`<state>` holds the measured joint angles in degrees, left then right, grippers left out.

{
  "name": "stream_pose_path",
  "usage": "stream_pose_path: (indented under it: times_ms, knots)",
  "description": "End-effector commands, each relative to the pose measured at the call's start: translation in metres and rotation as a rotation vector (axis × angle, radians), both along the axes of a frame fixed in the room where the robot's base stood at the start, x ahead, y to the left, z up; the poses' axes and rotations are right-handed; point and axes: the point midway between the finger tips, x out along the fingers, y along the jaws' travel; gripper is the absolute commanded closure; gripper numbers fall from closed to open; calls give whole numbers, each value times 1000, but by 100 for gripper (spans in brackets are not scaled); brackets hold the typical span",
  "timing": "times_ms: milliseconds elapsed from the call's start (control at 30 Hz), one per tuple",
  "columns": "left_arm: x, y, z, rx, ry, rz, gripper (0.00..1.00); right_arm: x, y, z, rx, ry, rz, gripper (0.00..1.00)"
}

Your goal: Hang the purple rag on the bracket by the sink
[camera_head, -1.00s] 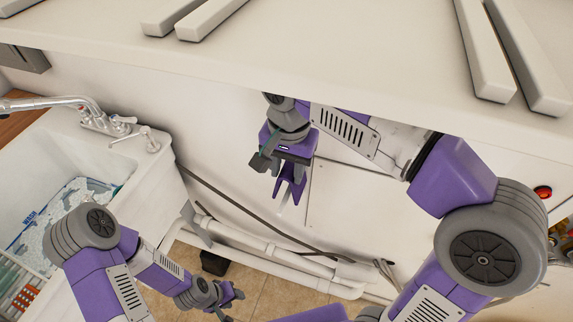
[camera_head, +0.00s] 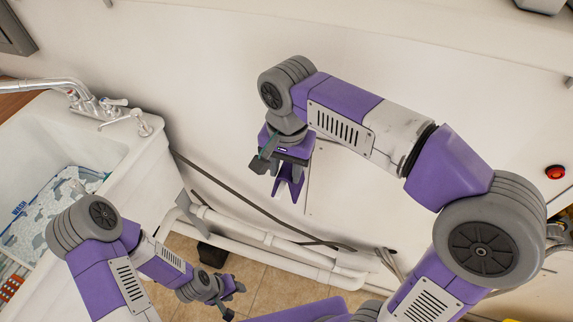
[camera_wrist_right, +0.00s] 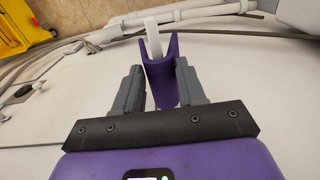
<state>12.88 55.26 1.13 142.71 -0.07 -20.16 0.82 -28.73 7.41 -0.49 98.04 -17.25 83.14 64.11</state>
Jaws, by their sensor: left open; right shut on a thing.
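The purple rag (camera_wrist_right: 163,78) is folded with two upright flaps and sits between the fingers of my right gripper (camera_wrist_right: 158,85), which is shut on it. A pale bar (camera_wrist_right: 152,38) shows between the flaps; I cannot tell whether it is the bracket or whether it touches the rag. In the head view the rag (camera_head: 289,186) hangs below my right gripper (camera_head: 276,162), in front of the white wall and right of the sink. The white sink (camera_head: 150,165) is at the left. My left gripper (camera_head: 229,298) is open and empty, low beside the sink.
White pipes (camera_head: 270,240) and a dark hose (camera_head: 235,195) run low along the wall. A chrome faucet (camera_head: 85,98) is on the sink. A red button (camera_head: 554,172) is at the right. A yellow container (camera_wrist_right: 22,25) shows in the right wrist view.

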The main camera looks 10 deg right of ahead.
Motion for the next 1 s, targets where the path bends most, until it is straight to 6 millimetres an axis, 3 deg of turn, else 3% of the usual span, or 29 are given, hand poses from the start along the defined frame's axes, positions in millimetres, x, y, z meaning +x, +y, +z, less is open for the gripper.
stream_pose_path:
  times_ms: [267,300,467,767,1000]
  knots:
    - [0,0,0,0,0,0,57,0,0,0,0,0,0,89]
    - [0,0,0,0,0,0,57,0,0,0,0,0,0,56]
    - [0,0,0,0,0,0,57,0,0,0,0,0,0,31]
    - [0,0,1,0,0,0,57,0,0,1,0,0,0,30]
    - [0,0,20,0,0,0,57,0,0,36,2,-2,0,30]
